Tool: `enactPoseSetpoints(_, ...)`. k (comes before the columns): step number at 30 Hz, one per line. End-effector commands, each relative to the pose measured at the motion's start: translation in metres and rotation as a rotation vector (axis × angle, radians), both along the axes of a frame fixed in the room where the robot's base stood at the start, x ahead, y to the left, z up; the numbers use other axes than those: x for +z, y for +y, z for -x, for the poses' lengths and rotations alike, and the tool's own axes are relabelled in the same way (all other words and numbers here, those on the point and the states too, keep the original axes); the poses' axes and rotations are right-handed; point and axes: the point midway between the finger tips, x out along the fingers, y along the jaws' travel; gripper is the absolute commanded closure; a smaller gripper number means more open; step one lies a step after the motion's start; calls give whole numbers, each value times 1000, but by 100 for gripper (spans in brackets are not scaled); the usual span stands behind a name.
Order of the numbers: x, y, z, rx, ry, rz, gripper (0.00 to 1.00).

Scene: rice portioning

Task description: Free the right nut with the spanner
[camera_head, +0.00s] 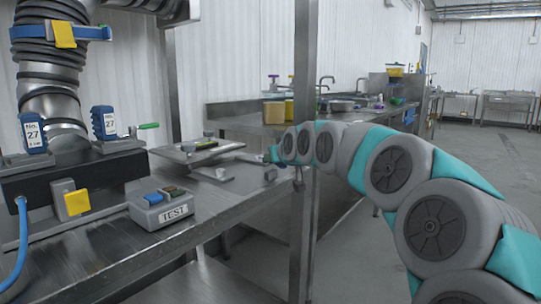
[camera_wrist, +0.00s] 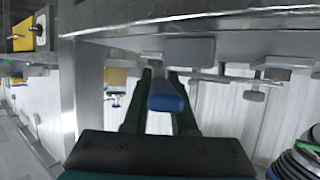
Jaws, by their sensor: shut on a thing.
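The black clamp block (camera_head: 75,172) around the ribbed pipe sits at the left of the head view. Two blue pieces marked "No. 27" stand on it, a left one (camera_head: 32,133) and a right one (camera_head: 104,122). I cannot make out a nut clearly. My gripper (camera_head: 271,154) is at the bench's right edge, well right of the block. In the wrist view my gripper (camera_wrist: 160,100) is shut on a blue handle (camera_wrist: 166,97). The handle runs toward a grey block (camera_wrist: 188,50) at the bench edge. Whether it is the spanner I cannot tell; no spanner head shows.
A grey TEST box (camera_head: 160,208) with blue and dark buttons stands on the metal bench (camera_head: 100,255). A low tray (camera_head: 197,150) lies behind it. A steel post (camera_head: 303,200) rises just right of my gripper. The floor at right is open.

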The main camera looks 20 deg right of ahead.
Motion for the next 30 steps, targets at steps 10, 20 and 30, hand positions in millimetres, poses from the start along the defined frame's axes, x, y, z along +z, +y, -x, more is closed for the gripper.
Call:
enactPoseSetpoints(10, 0, -2, 0, 20, -1, 1, 100)
enactPoseSetpoints(20, 4, -7, -1, 71, -5, -4, 100)
enactPoseSetpoints(30, 3, -15, -2, 166, -3, -2, 100)
